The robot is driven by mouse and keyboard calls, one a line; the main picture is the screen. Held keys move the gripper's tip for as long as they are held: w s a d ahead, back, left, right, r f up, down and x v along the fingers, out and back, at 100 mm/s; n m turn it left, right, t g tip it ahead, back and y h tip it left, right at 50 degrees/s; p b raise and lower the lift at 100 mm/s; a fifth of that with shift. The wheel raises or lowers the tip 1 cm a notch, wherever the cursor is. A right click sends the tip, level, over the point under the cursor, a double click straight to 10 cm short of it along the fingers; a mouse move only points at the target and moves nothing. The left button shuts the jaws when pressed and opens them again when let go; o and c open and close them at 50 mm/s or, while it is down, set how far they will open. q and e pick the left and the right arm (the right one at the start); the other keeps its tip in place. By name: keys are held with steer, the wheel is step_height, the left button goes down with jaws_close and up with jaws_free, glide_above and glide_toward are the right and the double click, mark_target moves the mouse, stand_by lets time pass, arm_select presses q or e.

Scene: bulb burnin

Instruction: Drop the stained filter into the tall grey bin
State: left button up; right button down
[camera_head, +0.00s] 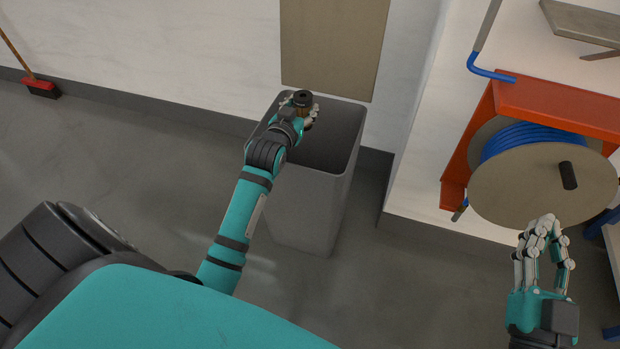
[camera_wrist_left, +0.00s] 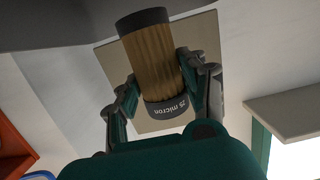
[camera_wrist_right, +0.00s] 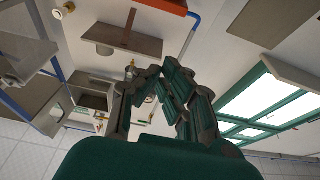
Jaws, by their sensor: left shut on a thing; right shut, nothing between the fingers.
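The stained filter (camera_wrist_left: 152,55) is a brown pleated cylinder with dark end caps; one cap reads "25 micron". My left gripper (camera_wrist_left: 162,90) is shut on it, with fingers on both sides. In the head view the filter (camera_head: 303,100) shows mostly as its dark end cap, above the opening of the tall grey bin (camera_head: 312,205). My left gripper (camera_head: 301,110) is over the bin's mouth, near its back left part. The bin's inside looks dark and its bottom is hidden. My right gripper (camera_head: 544,228) is shut and empty at the lower right, also seen in the right wrist view (camera_wrist_right: 163,70).
A red-orange reel stand (camera_head: 555,104) with a blue hose (camera_head: 530,138) stands at the right, close to my right gripper. A red broom (camera_head: 40,86) leans at the far left wall. A tan panel (camera_head: 333,45) is on the wall behind the bin. The floor left of the bin is clear.

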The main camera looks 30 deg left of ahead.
arm_select(q)
steer(key=shift+f, duration=0.1)
arm_select(e)
steer(key=shift+s+r+t+y, duration=0.2)
steer(key=shift+r+t+y, duration=0.15)
steer(key=shift+r, duration=0.35)
arm_select(q)
steer(key=o, duration=1.3)
steer(key=shift+c, duration=0.2)
steer(key=v, duration=1.1)
steer(key=shift+s, duration=0.35)
steer(key=shift+s+d, duration=0.1)
steer(key=shift+s, duration=0.05)
